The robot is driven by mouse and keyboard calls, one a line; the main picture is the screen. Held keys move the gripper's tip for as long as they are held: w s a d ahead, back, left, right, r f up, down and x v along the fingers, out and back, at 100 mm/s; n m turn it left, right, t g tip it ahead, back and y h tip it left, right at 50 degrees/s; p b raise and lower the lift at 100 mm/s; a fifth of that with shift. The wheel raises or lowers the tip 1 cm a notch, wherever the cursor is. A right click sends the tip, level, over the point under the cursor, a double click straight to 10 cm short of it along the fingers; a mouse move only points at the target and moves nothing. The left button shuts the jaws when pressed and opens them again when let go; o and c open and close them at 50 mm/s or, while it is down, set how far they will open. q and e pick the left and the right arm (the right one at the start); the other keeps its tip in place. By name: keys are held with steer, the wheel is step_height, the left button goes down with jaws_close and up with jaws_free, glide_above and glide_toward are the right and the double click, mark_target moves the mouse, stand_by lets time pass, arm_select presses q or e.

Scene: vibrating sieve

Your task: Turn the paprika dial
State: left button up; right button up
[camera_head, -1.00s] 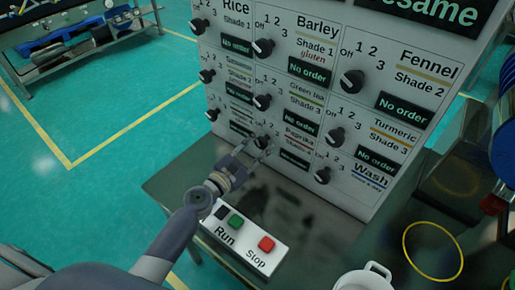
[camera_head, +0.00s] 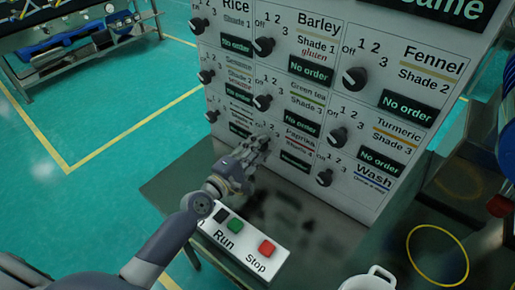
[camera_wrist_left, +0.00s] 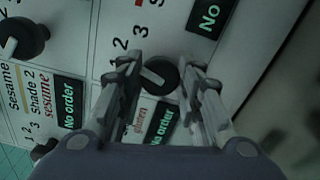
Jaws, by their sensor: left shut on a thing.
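The paprika dial (camera_wrist_left: 158,75) is a round black knob. It sits between the two fingers of my left gripper (camera_wrist_left: 158,80) in the left wrist view, and the gripper is shut on it. In the head view the left gripper (camera_head: 258,143) reaches the lower middle of the white panel (camera_head: 345,195) and largely hides this dial. The Paprika label (camera_head: 300,138) and its order display (camera_head: 295,161) are just to the right. The numbers 1, 2 and 3 show beside the dial in the wrist view. The dial's pointer setting is hard to read.
Close neighbours are the Green tea dial (camera_head: 262,102), the Wash dial (camera_head: 325,178) and the Turmeric dial (camera_head: 338,136). Below stands a box with a green Run button (camera_head: 235,226) and a red Stop button (camera_head: 267,248).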

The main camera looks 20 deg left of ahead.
arm_select(q)
steer(key=shift+m, duration=0.3)
stand_by(0.4)
steer(key=o, duration=1.1)
steer(key=v, duration=1.2)
